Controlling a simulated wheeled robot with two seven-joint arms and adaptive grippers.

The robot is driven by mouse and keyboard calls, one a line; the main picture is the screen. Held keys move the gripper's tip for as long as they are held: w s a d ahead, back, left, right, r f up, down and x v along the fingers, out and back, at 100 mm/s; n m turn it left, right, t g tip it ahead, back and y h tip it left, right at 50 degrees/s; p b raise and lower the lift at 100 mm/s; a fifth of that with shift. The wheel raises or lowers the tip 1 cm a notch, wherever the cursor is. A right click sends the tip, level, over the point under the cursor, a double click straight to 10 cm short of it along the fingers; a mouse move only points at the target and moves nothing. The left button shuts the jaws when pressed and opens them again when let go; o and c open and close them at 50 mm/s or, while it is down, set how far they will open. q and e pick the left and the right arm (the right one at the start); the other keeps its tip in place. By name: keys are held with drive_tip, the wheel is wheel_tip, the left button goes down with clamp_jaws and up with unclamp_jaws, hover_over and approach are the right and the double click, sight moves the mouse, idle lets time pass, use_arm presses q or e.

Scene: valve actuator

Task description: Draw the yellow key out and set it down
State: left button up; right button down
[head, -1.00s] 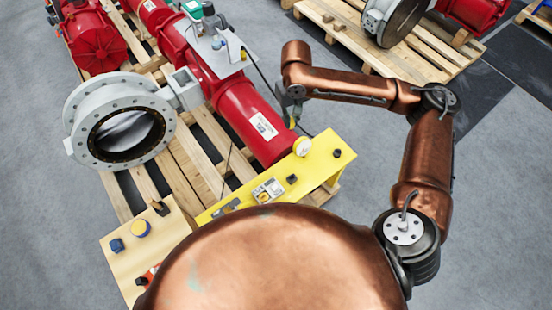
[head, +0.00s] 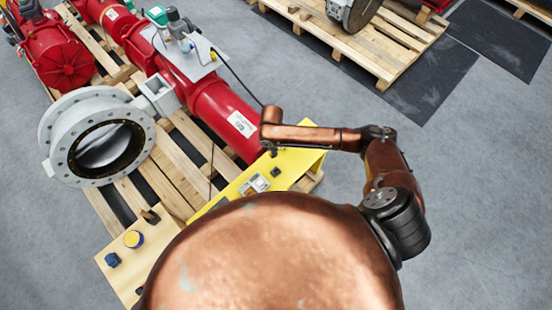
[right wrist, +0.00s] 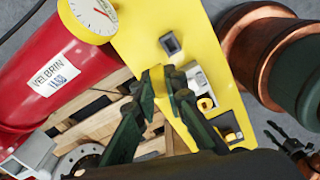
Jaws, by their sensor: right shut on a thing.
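My right gripper (right wrist: 158,78) has its dark green fingers together on a small yellow piece, which I take to be the yellow key (right wrist: 157,74). It is over the yellow panel (right wrist: 140,28); I cannot tell if the key touches it. In the head view my right gripper (head: 272,146) hangs below the copper wrist at the panel, small and mostly hidden. A pale switch block (right wrist: 199,84) with a yellow-orange knob sits on the panel beside the fingers. A dark claw-like part (right wrist: 287,140) at the right wrist view's lower right looks like my left gripper; its jaws are unclear.
A dark square fitting (right wrist: 170,44) and a white gauge (right wrist: 94,18) are on or by the panel. The red cylinder (head: 225,112) and grey flanged valve (head: 60,130) lie beyond. A wooden board (head: 118,278) carries a blue item (head: 112,260) and a yellow-topped knob (head: 133,239).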

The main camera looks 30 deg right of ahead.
drive_tip(key=f+n, duration=0.1)
drive_tip(key=s+f+n, duration=0.1)
drive_tip(key=f, duration=0.1)
drive_tip(key=s+f+n, duration=0.1)
drive_tip(key=shift+s+d+f, duration=0.1)
drive_tip(key=shift+d+f, duration=0.05)
drive_tip(key=shift+d, duration=0.1)
drive_tip(key=shift+p, duration=0.35)
drive_tip(key=b, duration=0.3)
hover_over(276, 168)
drive_tip(key=s, duration=0.1)
drive_tip(key=shift+s+a+f, duration=0.1)
drive_tip(key=shift+a+f, duration=0.1)
drive_tip(key=shift+f, duration=1.25)
drive_tip(key=shift+s+a+f, duration=0.1)
drive_tip(key=shift+a+f, duration=0.05)
drive_tip(key=shift+f, duration=1.25)
drive_tip(key=shift+p, duration=0.85)
drive_tip(key=shift+f+b, duration=0.95)
drive_tip(key=shift+f, duration=0.7)
drive_tip(key=c, duration=1.9)
unclamp_jaws()
